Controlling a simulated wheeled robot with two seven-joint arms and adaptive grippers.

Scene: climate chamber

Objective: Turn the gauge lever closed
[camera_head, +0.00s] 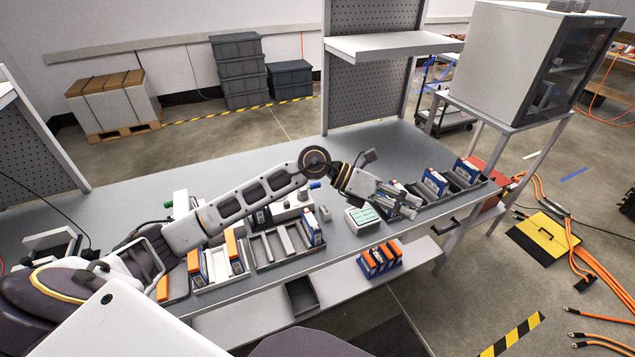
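My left arm reaches across the grey workbench (130,200) from the left. Its gripper (410,206) is over the bench's right part, beside a row of blue and white modules. The two fingers look apart, with nothing seen between them. A white device (292,207) with knobs and a blue fitting stands mid-bench, partly behind my forearm. A small box with a green display (363,215) lies just left of the fingers. I cannot make out a gauge lever or its position; the arm may hide it. My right gripper is out of view.
Trays with blue and orange modules (230,252) line the front edge, and more modules (434,184) stand at the right. A chamber with a glass door (555,75) stands on a frame at back right. Cables lie on the floor there. The back-left bench top is clear.

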